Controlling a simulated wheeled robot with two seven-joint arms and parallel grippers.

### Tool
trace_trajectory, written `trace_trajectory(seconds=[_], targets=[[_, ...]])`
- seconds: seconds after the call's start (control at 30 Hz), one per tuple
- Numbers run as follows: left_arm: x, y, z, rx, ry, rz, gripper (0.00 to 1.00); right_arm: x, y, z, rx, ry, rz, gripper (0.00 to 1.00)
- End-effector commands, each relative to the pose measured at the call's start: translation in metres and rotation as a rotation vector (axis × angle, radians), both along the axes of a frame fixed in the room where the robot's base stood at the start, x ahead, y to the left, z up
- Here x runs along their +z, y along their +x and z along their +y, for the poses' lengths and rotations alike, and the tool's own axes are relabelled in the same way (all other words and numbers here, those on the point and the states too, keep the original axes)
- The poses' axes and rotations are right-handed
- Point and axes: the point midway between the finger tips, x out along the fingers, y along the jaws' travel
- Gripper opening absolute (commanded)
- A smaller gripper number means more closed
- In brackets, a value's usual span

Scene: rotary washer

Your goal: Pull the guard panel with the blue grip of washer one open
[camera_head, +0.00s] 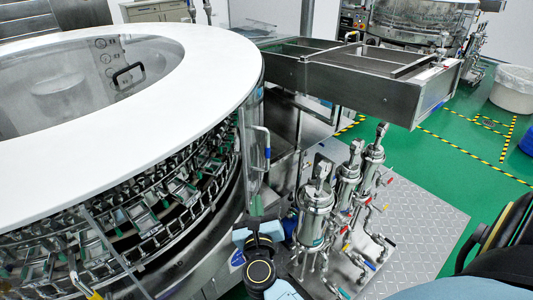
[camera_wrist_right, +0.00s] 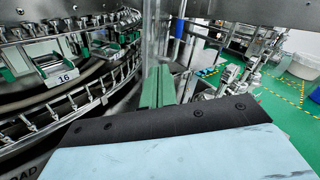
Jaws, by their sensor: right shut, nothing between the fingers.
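The washer with the white ring top (camera_head: 215,60) fills the left of the head view. A clear curved guard panel (camera_head: 250,150) stands at its right side, with a metal handle carrying a blue grip (camera_head: 267,153). I cannot tell how far the panel stands open. My right gripper (camera_head: 256,205) is just below the handle, its green fingers together and empty. In the right wrist view the shut fingers (camera_wrist_right: 158,86) point toward a clear upright panel edge, with a blue upright part (camera_wrist_right: 179,40) just right of them. Contact with the panel is unclear. My left gripper is not in view.
Metal filter housings (camera_head: 316,212) with pipes and valves stand close right of my right gripper. A steel trough (camera_head: 350,75) juts out from the washer above them. Racks of clamps (camera_head: 150,215) show inside the washer. Green floor (camera_head: 430,165) is open farther right.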

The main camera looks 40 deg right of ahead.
Motion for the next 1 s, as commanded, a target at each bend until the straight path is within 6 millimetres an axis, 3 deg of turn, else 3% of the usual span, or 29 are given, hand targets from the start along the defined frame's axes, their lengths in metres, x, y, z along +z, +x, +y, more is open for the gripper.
trace_trajectory(seconds=[0.03, 0.07, 0.2, 0.37, 0.8, 1.0], targets=[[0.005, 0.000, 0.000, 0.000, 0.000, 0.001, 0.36, 0.019, -0.001, -0.008, -0.041, 0.093, -0.067, 0.00], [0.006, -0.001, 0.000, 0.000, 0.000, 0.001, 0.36, 0.026, -0.002, -0.011, -0.061, 0.140, -0.100, 0.00], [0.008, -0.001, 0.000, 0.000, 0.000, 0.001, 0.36, 0.042, -0.003, -0.022, -0.109, 0.260, -0.181, 0.00], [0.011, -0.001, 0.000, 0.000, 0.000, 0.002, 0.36, 0.043, 0.011, -0.034, -0.113, 0.270, -0.189, 0.00], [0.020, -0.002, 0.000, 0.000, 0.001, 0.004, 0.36, 0.042, 0.083, -0.089, -0.110, 0.264, -0.184, 0.00], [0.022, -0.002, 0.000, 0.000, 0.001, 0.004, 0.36, 0.041, 0.101, -0.102, -0.110, 0.267, -0.183, 0.00]])
